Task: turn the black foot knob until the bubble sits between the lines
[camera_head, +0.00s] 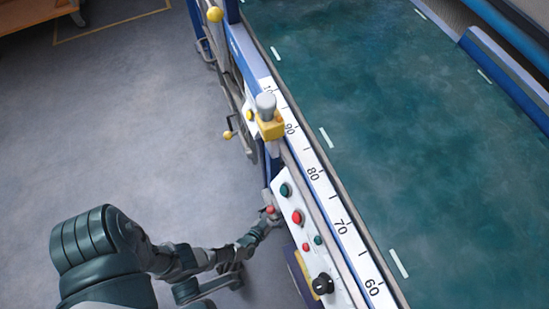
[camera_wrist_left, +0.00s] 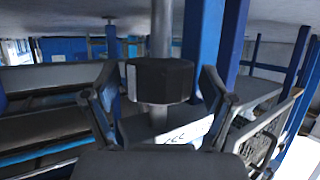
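The black foot knob (camera_wrist_left: 161,80) is a faceted collar on a grey vertical rod in the left wrist view. My left gripper (camera_wrist_left: 158,88) is open, with one finger on each side of the knob. Narrow gaps seem to show between the fingers and the knob, and I cannot make out contact. In the head view my left gripper (camera_head: 266,220) is beside the machine's near side, by the control panel. The foot knob cannot be made out there. No bubble or level lines can be made out in either view. My right gripper is not in view.
The white control panel (camera_head: 290,212) carries red and green buttons and a black dial (camera_head: 322,284). A numbered scale (camera_head: 327,189) runs along the dark green bed (camera_head: 370,110). A yellow-based grey fitting (camera_head: 268,118) stands on the edge. Grey floor (camera_head: 130,130) at left is clear.

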